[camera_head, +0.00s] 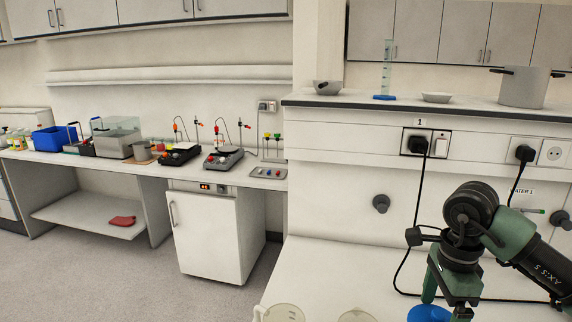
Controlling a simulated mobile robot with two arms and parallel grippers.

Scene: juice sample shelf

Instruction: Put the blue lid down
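The blue lid (428,314) is at the bottom edge of the head view, right of centre, and is partly cut off. My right gripper (448,298) comes in from the right and points down, just above and beside the lid. Its fingertips are partly hidden, so I cannot tell whether they grip the lid or whether the lid rests on something. My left gripper is not in view.
A pale jug (281,313) and a pale round container (357,315) stand on the white worktop (330,270), cut off below. Black cables (401,262) hang near my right arm. A shelf (330,102) above holds a pot (525,90) and a measuring cylinder (386,70).

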